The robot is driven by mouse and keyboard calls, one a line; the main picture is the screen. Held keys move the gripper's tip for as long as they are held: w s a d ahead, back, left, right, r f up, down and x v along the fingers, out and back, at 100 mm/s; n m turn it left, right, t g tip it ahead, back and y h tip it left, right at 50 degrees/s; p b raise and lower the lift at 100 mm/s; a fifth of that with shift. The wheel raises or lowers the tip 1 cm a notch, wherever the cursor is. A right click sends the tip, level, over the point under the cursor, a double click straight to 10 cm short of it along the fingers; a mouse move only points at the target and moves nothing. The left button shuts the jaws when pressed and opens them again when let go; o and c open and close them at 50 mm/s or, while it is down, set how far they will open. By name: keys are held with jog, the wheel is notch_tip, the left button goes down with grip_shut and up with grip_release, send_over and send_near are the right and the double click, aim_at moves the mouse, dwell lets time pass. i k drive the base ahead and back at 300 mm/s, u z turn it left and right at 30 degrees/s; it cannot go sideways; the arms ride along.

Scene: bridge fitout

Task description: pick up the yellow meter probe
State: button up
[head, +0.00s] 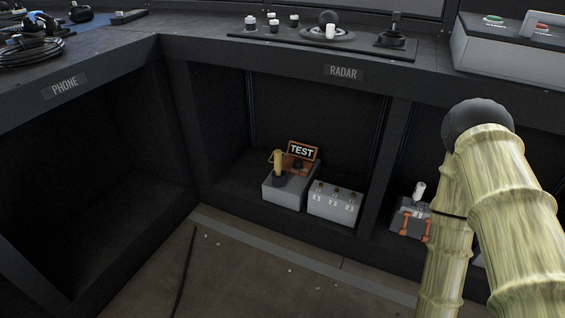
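The yellow meter probe (278,161) looks like a short yellow stick. It stands roughly upright at a grey box (287,190) in the open bay under the RADAR label. Its lower end meets a dark part on top of the box; I cannot tell how it is held there. An orange-framed TEST sign (302,151) stands right behind it. My gripper is not in view; only my arm links show at the right.
A second grey box (335,203) with several knobs stands right of the first. A grey unit with orange handles (412,221) is in the bay further right, partly near my arm. The console top (205,42) overhangs the bays, with dividers between them. The floor in front is mostly clear.

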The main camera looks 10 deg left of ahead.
aim_at(278, 154)
jog(key=z, duration=2.45)
jog(key=k, duration=1.6)
jog(key=u, duration=2)
jog(key=i, duration=1)
